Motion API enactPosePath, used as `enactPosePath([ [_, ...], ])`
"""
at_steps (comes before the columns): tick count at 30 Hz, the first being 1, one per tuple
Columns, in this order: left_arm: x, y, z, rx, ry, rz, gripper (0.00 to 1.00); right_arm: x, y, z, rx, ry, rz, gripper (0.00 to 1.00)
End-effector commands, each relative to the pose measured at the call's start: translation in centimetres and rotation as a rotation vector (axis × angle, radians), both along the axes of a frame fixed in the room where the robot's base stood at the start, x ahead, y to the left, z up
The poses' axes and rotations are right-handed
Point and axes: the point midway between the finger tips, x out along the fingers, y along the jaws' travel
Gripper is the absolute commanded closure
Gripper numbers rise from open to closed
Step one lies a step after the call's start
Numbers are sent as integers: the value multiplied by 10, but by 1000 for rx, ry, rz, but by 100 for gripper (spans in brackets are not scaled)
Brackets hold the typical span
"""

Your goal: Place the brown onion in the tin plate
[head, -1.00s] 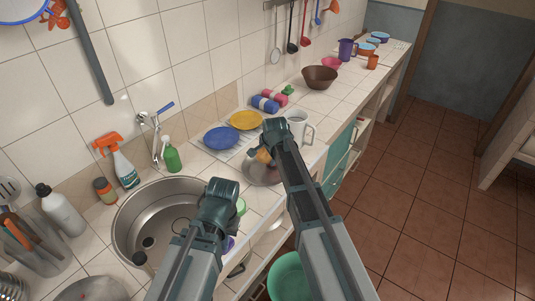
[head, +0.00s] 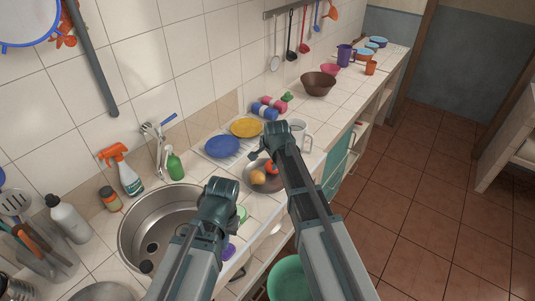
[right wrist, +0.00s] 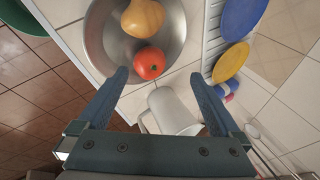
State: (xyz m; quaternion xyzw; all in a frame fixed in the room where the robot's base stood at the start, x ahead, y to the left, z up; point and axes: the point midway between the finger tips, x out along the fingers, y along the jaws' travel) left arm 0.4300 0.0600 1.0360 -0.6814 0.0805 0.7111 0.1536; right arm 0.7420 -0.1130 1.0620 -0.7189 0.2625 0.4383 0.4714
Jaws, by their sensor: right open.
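The brown onion (head: 258,177) lies in the round tin plate (head: 254,189) on the counter, beside a red tomato (head: 271,167). In the right wrist view the onion (right wrist: 142,18) rests inside the plate (right wrist: 178,48) next to the tomato (right wrist: 150,63), and no finger touches it. My right gripper (head: 262,149) is just beyond the plate; its two fingers (right wrist: 158,78) are spread and empty in the wrist view. My left gripper (head: 220,188) is above the counter between sink and plate; its fingers are not clear.
A white mug (right wrist: 172,110) stands close to my right fingers. A rack with a blue plate (head: 222,146) and a yellow plate (head: 247,127) is behind the tin plate. The sink (head: 160,215) lies to the left. A green basin (head: 288,278) is below the counter.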

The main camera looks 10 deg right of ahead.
Motion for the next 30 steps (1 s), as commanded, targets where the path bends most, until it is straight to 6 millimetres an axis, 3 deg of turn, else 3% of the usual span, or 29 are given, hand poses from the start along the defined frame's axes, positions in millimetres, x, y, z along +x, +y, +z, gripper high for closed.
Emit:
enactPosePath([
  [1,0,0,17,0,0,0,100,-7,0,17,0,0,0,0],
  [3,0,0,28,-1,0,3,100,-13,-1,28,0,0,0,0],
  [12,0,0,65,-2,-1,13,100,-34,-2,65,0,0,0,0],
  [30,0,0,67,-2,-1,14,100,-37,-3,66,-2,1,3,0],
])
